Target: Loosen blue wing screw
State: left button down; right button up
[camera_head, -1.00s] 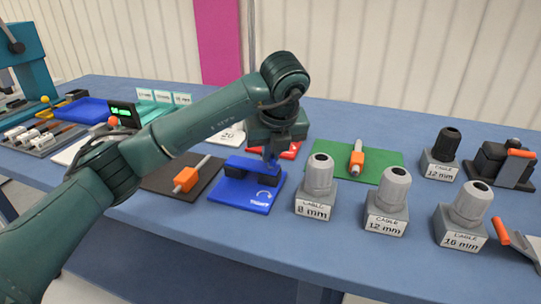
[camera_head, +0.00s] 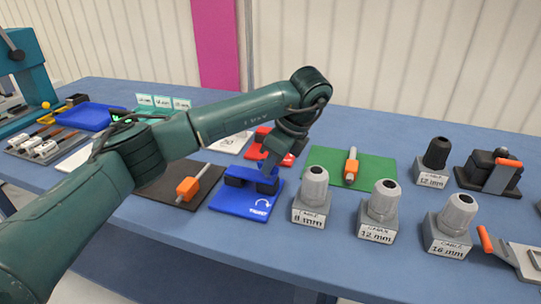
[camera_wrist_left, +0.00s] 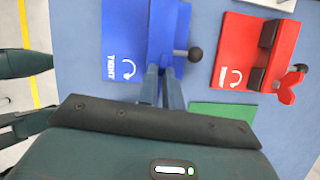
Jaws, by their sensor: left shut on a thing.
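The blue station (camera_head: 240,203) is a blue plate with black blocks and a white turn arrow; it also shows in the left wrist view (camera_wrist_left: 120,30). My left gripper (camera_head: 268,172) reaches down to its back right part. In the left wrist view the fingers (camera_wrist_left: 160,72) are close together at the right part of the blue plate, shut on the blue wing screw, which they mostly hide. A black ball knob (camera_wrist_left: 195,54) on a grey rod sticks out just right of the fingertips.
A red station (camera_wrist_left: 262,30) with a red wing screw (camera_wrist_left: 290,86) is close by. A green mat (camera_head: 375,172) with an orange-sleeved rod lies behind. Grey cable glands (camera_head: 313,188) stand to the right. A dark mat (camera_head: 160,188) with another orange-sleeved rod is left.

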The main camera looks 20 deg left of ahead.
pick_arm(q)
jog(key=shift+n, duration=0.5)
pick_arm(e)
jog(key=shift+s, duration=0.15)
pick_arm(q)
jog(key=shift+g+p, duration=0.3)
jog(key=c, duration=1.6)
grip_release()
jog(key=shift+o, duration=0.2)
pick_arm(e)
jog(key=shift+r, duration=0.15)
pick_arm(q)
jog(key=p+v, duration=0.1)
jog(key=v, duration=1.2)
pick_arm(e)
jog(key=shift+d+r+n, duration=0.1)
jog(key=shift+r+n, duration=0.2)
jog(key=shift+r, duration=0.1)
